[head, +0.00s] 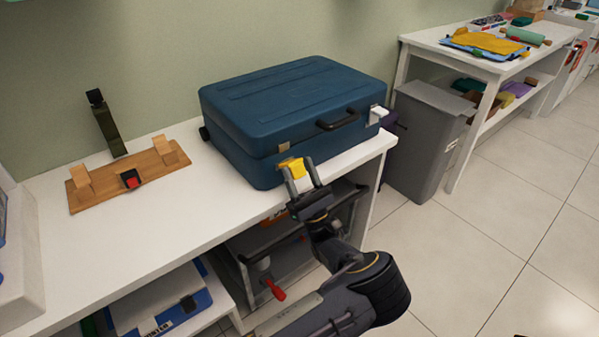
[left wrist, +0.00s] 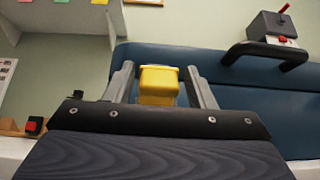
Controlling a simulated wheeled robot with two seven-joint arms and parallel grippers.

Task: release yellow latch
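A blue hard case (head: 285,105) lies closed on the white table, its black handle (head: 337,120) facing front. The yellow latch (head: 293,167) is on the case's front near its left corner, and it also shows in the left wrist view (left wrist: 159,85). My left gripper (head: 300,176) is at the latch, with its two grey fingers open on either side of it. In the left wrist view the latch lies between the fingers (left wrist: 160,90), with narrow gaps visible. Contact cannot be told. My right gripper is out of view.
A pale second latch (head: 378,113) is at the case's right end. A wooden stand (head: 135,178) is on the table (head: 150,225) to the left. Below is a shelf with a blue-and-white box (head: 165,302). A grey bin (head: 425,140) stands right of the table.

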